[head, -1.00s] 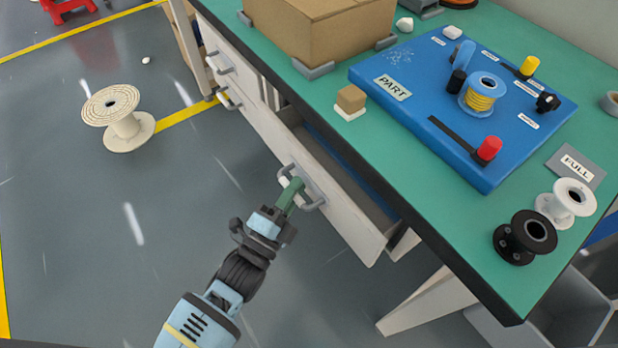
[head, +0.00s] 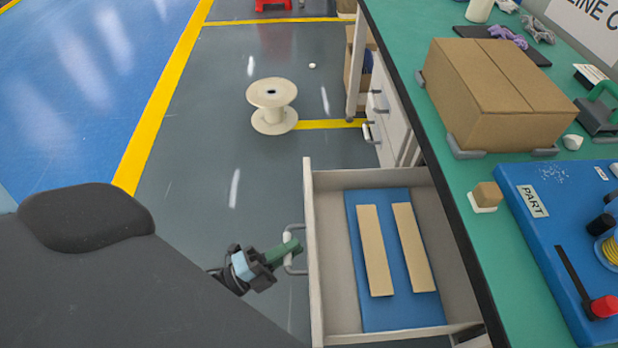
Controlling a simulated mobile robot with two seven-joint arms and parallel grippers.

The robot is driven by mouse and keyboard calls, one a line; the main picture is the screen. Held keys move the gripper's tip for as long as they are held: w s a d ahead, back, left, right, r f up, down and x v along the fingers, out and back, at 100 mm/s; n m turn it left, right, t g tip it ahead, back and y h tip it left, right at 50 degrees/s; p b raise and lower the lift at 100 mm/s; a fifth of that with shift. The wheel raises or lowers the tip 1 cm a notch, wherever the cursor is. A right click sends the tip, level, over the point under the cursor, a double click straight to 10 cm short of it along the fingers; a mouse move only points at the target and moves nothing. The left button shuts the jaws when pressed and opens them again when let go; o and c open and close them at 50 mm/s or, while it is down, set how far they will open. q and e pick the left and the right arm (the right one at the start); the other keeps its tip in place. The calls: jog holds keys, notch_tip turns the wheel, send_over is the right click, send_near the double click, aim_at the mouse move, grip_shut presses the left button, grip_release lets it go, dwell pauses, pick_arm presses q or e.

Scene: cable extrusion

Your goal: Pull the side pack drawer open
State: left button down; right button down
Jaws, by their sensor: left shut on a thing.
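The side pack drawer (head: 311,250) stands out from under the green-topped bench, with its inside in view. It has a blue liner (head: 393,311) and two tan strips, a left one (head: 376,250) and a right one (head: 413,247), lying flat. A grey handle (head: 287,262) is on the drawer's front. My left gripper (head: 288,249) is shut on this handle, at the left of the drawer. The fingertips overlap the handle bar. My right gripper is not in view.
The green bench top (head: 478,195) overhangs the drawer's right side and carries a cardboard box (head: 500,90) and a blue board (head: 540,240). Closed drawers (head: 385,115) sit farther back. A cream spool (head: 273,105) stands on the floor. Floor left of the drawer is clear.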

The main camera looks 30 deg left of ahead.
pick_arm(q)
jog(key=shift+s+a, duration=0.3)
jog(key=shift+a, duration=0.1)
jog(key=c, duration=1.4)
grip_release()
jog(key=shift+v, duration=3.95)
